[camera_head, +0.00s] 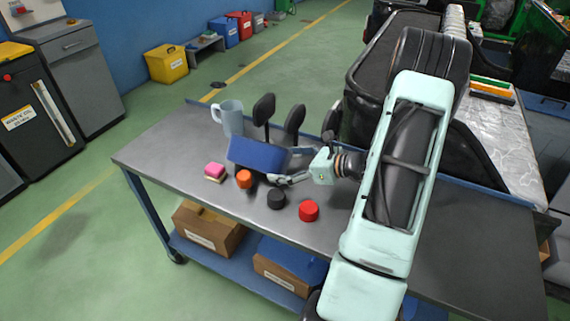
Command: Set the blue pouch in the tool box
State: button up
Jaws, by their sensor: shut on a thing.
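The blue pouch (257,153) is a dark blue, tilted block shape above the far-left part of the grey table (150,158). My gripper (284,165) reaches in from the right and is shut on the pouch's right end. The pouch looks raised off the table, but its underside and the exact contact are hard to make out. I cannot pick out a tool box with certainty; my arm covers much of the table's middle and right.
A pale blue mug (231,117) and black paddle shapes (264,108) stand behind the pouch. A pink and yellow block (214,171), an orange piece (244,179), a black cylinder (276,199) and a red cylinder (309,211) lie in front. The table's left end is clear.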

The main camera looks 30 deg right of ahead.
jog(key=o, duration=1.1)
jog(key=shift+f, duration=0.1)
